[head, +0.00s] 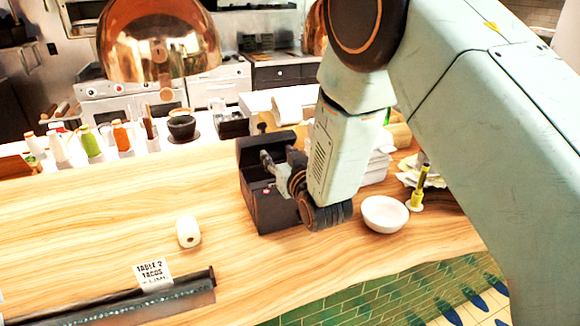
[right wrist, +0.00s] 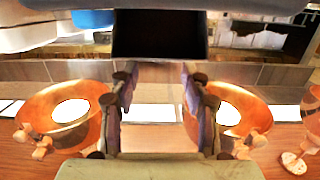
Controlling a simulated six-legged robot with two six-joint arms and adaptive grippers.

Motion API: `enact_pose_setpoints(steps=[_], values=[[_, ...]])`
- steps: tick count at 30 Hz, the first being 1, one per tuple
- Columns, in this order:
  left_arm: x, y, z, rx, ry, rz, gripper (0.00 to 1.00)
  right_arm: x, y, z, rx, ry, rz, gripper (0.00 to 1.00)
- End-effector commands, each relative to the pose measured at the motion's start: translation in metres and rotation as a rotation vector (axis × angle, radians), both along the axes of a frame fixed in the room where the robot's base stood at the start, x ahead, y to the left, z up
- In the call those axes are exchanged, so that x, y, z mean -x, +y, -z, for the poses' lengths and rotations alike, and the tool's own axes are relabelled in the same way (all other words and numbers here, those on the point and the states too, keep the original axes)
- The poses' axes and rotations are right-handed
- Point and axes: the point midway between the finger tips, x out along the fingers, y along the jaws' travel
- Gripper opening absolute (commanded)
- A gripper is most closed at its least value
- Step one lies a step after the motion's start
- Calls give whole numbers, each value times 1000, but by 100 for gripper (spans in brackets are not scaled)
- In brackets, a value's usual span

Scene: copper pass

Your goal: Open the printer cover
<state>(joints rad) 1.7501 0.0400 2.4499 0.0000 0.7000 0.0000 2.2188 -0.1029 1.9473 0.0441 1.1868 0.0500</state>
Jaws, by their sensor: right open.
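The dark printer (head: 266,212) stands on the wooden counter in the middle of the head view. Its cover (head: 262,148) looks raised upright at the back, with the dark inside showing below it. My right arm hides the printer's right side. My right gripper (head: 272,168) is at the printer, its fingers over the opening near the cover; I cannot tell whether they touch it. In the right wrist view my right gripper (right wrist: 160,92) is open, its fingers apart with nothing clearly between them. A dark boxy shape shows beyond them there. My left gripper is not in view.
A white roll (head: 188,232) lies on the counter left of the printer, behind a ticket rail (head: 140,300). A white bowl (head: 385,215) and a yellow spike (head: 420,188) stand right. Copper lamps (head: 158,45) hang above. The counter's left middle is clear.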

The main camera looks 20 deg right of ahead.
Motion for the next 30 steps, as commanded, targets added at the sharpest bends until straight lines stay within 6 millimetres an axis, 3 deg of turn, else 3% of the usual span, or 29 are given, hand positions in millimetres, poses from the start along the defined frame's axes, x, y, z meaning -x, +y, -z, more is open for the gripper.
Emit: enact_pose_setpoints(steps=[12,18,26,30], values=[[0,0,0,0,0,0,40,66,-2,-9,1,-2,-1,47],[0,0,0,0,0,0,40,77,-2,-11,0,-5,-1,47],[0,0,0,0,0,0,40,78,-2,-11,0,-5,-1,47],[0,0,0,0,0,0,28,78,-2,-11,0,-5,0,47]])
